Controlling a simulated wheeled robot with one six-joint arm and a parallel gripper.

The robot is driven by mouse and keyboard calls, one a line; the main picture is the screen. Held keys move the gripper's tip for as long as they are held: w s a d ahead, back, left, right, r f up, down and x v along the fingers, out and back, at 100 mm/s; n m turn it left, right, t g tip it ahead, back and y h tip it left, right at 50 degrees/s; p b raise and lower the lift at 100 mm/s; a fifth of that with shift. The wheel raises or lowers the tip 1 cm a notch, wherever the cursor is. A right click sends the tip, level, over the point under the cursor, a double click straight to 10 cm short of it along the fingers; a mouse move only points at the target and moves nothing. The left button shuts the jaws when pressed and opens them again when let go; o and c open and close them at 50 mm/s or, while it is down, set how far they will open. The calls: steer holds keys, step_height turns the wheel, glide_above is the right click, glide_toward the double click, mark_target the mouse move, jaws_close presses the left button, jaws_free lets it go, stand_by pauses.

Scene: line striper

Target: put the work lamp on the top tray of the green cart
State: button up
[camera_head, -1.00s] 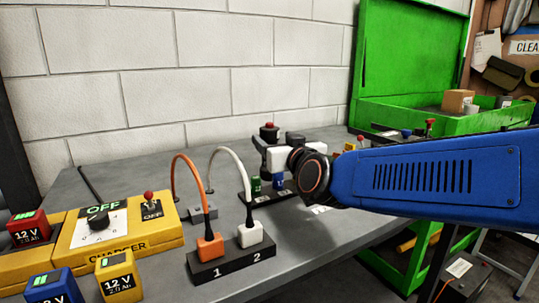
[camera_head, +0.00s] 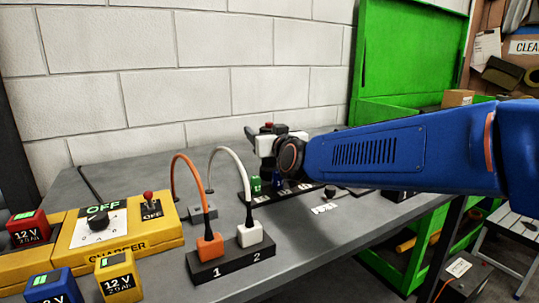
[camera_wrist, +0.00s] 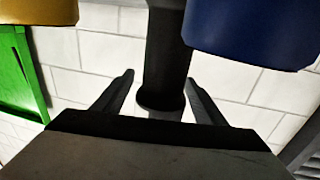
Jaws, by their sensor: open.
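I cannot make out the work lamp for certain. A dark item with a red top (camera_head: 268,126) stands at the back of the grey bench, partly hidden by my gripper (camera_head: 252,137). In the wrist view a dark upright post with a flared rim (camera_wrist: 165,60) shows between the two spread fingers of my gripper (camera_wrist: 158,92). I see a gap beside the post and cannot tell whether it is this same item. The green cart (camera_head: 385,112) stands to the right of the bench, its top tray partly hidden by my blue arm.
A black numbered rack holds a green piece (camera_head: 255,185) and a blue piece (camera_head: 277,180). A yellow charger (camera_head: 125,235) and a black cable block (camera_head: 232,262) with looped cables are at front left. A brick wall (camera_head: 180,75) closes the back. A cardboard box (camera_head: 458,98) is on the cart.

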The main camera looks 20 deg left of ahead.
steer(key=shift+c, duration=0.2)
jaws_close()
